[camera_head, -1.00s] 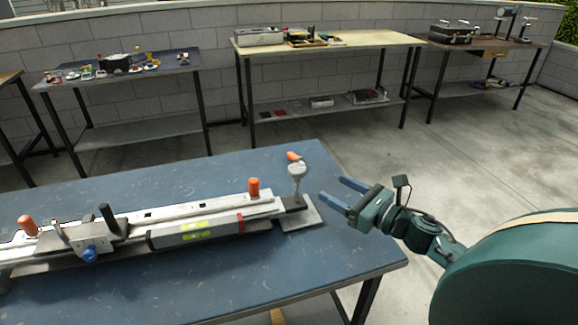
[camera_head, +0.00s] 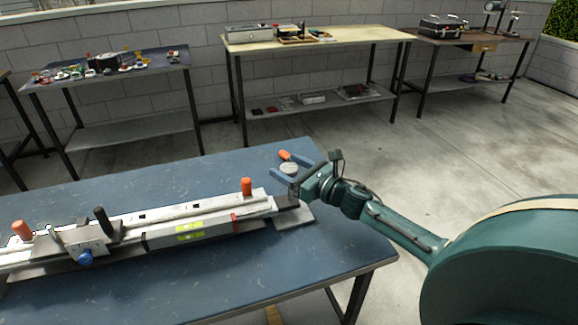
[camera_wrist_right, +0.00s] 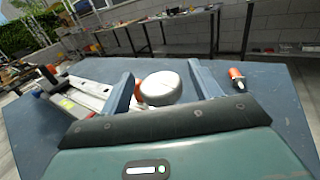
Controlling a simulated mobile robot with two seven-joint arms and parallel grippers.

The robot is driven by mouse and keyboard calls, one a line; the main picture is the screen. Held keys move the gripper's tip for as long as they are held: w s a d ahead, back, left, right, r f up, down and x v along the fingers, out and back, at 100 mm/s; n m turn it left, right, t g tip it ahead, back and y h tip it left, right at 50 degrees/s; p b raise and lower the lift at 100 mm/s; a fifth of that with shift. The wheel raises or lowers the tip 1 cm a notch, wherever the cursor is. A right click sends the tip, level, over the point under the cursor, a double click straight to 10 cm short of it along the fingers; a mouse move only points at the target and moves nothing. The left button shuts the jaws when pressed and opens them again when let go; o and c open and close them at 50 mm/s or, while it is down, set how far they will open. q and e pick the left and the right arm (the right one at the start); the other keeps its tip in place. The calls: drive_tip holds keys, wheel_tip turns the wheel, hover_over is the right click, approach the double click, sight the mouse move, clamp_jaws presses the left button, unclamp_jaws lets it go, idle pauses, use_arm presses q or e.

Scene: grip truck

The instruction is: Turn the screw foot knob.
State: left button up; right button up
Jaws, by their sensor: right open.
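The screw foot knob (camera_head: 290,168) is a round pale-grey cap at the right end of the long metal device (camera_head: 190,228) on the blue table. My right gripper (camera_head: 285,166) is open at the knob, one finger on each side of it. The right wrist view shows the knob (camera_wrist_right: 160,89) between the two blue fingers of the gripper (camera_wrist_right: 162,78), with a gap on its right; contact on its left is unclear. The knob's stem is hidden by the gripper. My left gripper is not in view.
An orange-handled object (camera_head: 286,156) lies just behind the knob; it also shows right of the fingers in the right wrist view (camera_wrist_right: 237,77). Orange knobs (camera_head: 246,187) stand up from the device.

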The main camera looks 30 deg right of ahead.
drive_tip(key=shift+w, duration=0.15)
drive_tip(key=c, duration=0.9)
drive_tip(key=shift+a, duration=0.1)
drive_tip(key=shift+c, duration=0.2)
drive_tip(key=shift+h, duration=0.3)
drive_tip(key=m+h, duration=0.4)
drive_tip(key=h, duration=0.1)
drive_tip(key=shift+f+t, duration=0.1)
drive_tip(key=shift+t, duration=0.2)
drive_tip(key=shift+m+g+h+b, duration=0.2)
drive_tip(key=shift+m+g+h, duration=0.15)
drive_tip(key=shift+m+h, duration=0.9)
drive_tip(key=shift+m+g+h+b, duration=0.2)
drive_tip(key=shift+m+g+h, duration=0.25)
drive_tip(key=shift+h, duration=1.4)
drive_tip(key=shift+m+h, duration=0.3)
